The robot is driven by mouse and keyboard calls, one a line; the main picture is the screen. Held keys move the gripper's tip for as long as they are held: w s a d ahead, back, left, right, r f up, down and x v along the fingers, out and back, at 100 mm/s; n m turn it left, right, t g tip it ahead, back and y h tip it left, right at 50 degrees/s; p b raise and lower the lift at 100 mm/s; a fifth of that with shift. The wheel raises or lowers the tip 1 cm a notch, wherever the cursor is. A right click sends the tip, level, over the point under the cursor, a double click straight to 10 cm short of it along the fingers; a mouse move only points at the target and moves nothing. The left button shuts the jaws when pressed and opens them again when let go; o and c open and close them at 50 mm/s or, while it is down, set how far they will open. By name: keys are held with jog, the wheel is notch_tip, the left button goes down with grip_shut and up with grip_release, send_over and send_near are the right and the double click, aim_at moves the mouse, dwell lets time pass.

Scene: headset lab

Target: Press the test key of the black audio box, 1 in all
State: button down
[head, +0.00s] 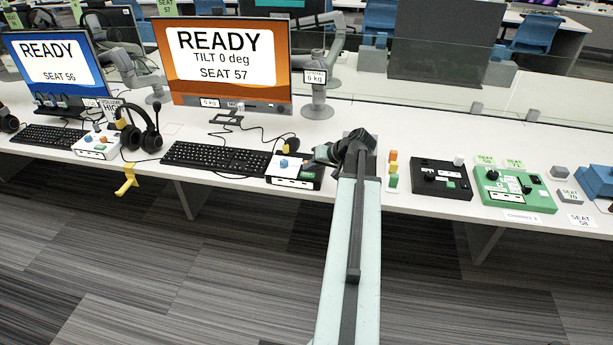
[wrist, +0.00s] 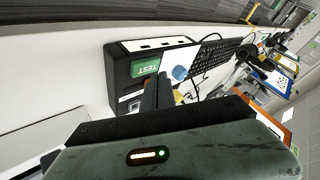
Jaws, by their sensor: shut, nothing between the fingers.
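The black audio box (head: 311,174) sits on the desk just left of my gripper in the head view, partly hidden by my arm. In the wrist view the black audio box (wrist: 120,72) shows a green key marked TEST (wrist: 145,68) and a white panel with dark ports. A blue knob (wrist: 180,73) is beside the key. My gripper (wrist: 163,82) is shut and empty, its fingertips close to the box near the TEST key. I cannot tell whether they touch it. In the head view my gripper (head: 326,154) is small and dark at the box's right side.
A keyboard (head: 217,158) and a monitor reading READY, SEAT 57 (head: 225,62) are to the left. A black box (head: 441,178) and a green box (head: 513,189) stand to the right, past a strip of coloured blocks (head: 392,172). A headset (head: 140,130) is further left.

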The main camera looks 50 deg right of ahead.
aim_at(310, 175)
jog(key=shift+w+f+b, duration=0.1)
jog(key=shift+f+b, duration=0.3)
jog(key=shift+f+b, duration=0.45)
dwell(0.7)
jog(key=shift+r, duration=0.15)
jog(key=shift+r+p, duration=0.7)
jog(key=shift+p, duration=0.15)
notch_tip(310, 175, up, 5)
jog(key=p, duration=0.5)
jog(key=shift+r, duration=0.1)
dwell(0.4)
